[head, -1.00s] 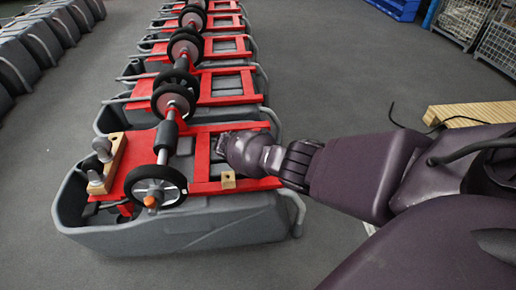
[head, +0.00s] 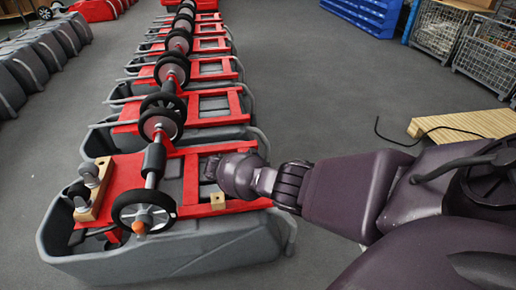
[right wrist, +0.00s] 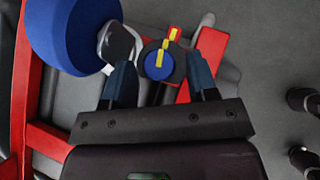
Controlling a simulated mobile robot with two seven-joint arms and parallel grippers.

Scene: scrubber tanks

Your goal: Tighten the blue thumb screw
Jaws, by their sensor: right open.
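The blue thumb screw (right wrist: 158,66), a round blue knob with a yellow stripe, sits in a dark round collar in the right wrist view. A small red and yellow mark (right wrist: 170,38) lies just above it. My right gripper (right wrist: 162,76) is open, with one finger on each side of the knob; I cannot tell whether they touch it. In the head view my right gripper (head: 214,168) is over the red frame (head: 192,200) of the nearest grey tank (head: 190,247). The knob cannot be made out there. My left gripper is not in view.
A large blue rounded part (right wrist: 72,32) and a grey metal piece (right wrist: 118,46) lie left of the knob. A wheeled axle (head: 153,160) and a wooden block with casters (head: 95,190) are on the nearest tank. More tanks line up behind; a pallet (head: 465,124) lies right.

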